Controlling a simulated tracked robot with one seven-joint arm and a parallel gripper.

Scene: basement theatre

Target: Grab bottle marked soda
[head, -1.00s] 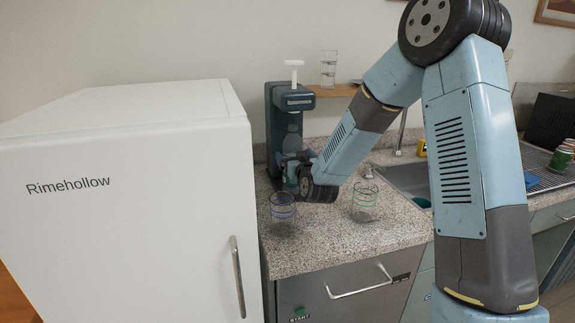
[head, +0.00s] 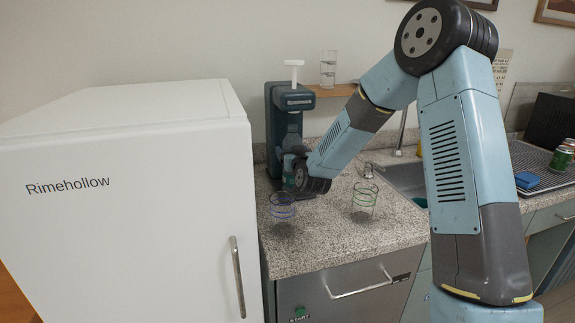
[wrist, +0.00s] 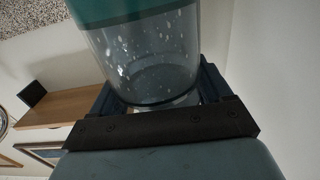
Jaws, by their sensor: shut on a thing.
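In the wrist view a clear bottle (wrist: 150,58) with droplets or bubbles and a teal band stands between my gripper's (wrist: 163,92) fingers, which are shut on it. No "soda" marking is readable. In the head view my gripper (head: 293,170) is at the front of a dark teal drink machine (head: 291,101) with a white knob on top. A teal patch of the bottle (head: 288,165) shows there, and my wrist hides much of it. I cannot tell whether the bottle touches the machine.
A blue-ringed glass (head: 283,208) and a green-ringed glass (head: 363,198) stand on the speckled counter (head: 325,238). A white fridge (head: 130,200) is at left. A clear glass (head: 328,68) stands on a wooden shelf (head: 334,90). A sink, blue sponge (head: 527,180) and green jar (head: 561,158) are at right.

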